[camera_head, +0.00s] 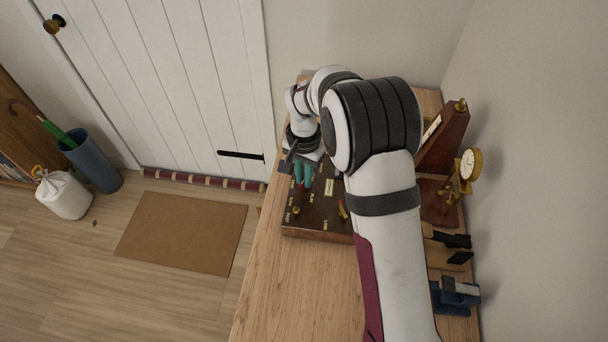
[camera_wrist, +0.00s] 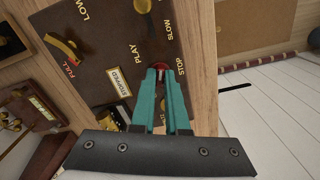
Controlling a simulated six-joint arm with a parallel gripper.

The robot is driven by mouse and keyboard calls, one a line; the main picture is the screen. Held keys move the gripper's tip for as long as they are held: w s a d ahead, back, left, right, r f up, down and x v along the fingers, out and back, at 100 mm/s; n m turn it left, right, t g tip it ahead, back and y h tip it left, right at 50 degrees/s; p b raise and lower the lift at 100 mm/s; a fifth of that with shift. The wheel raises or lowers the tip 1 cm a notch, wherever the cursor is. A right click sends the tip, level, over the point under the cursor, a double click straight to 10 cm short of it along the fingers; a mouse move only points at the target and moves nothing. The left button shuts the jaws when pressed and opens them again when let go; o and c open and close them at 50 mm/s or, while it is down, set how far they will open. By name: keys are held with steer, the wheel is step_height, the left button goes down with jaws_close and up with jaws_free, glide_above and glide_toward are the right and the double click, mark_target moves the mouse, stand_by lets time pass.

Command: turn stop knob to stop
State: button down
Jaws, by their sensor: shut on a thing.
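A dark brown control panel (camera_head: 318,222) lies on the wooden table; it also fills the upper left of the wrist view (camera_wrist: 112,40). The stop knob (camera_wrist: 160,66) shows as a small red part between the fingertips, with the words PLAY and STOP printed on either side. My gripper (camera_head: 302,174) points down at the panel with its teal fingers; in the wrist view (camera_wrist: 160,74) the tips are closed on the red knob. The fingers hide most of the knob, so its pointing direction cannot be told. A plate reading STOPPED (camera_wrist: 118,81) sits beside the fingers.
A brass lever (camera_wrist: 62,46) stands by FULL and LOW, and a brass knob (camera_wrist: 143,5) near SLOW. A wooden metronome-like object (camera_head: 445,137), a brass dial (camera_head: 467,164) and a blue clamp-like object (camera_head: 457,294) line the table's right side. The table's front is bare.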

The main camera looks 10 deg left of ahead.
steer(key=m, duration=1.3)
steer(key=shift+m, duration=0.3)
stand_by(0.3)
steer(key=c, duration=0.9)
jaws_free()
steer(key=shift+r, duration=0.1)
step_height(320, 180, up, 16)
steer(key=shift+f, duration=0.15)
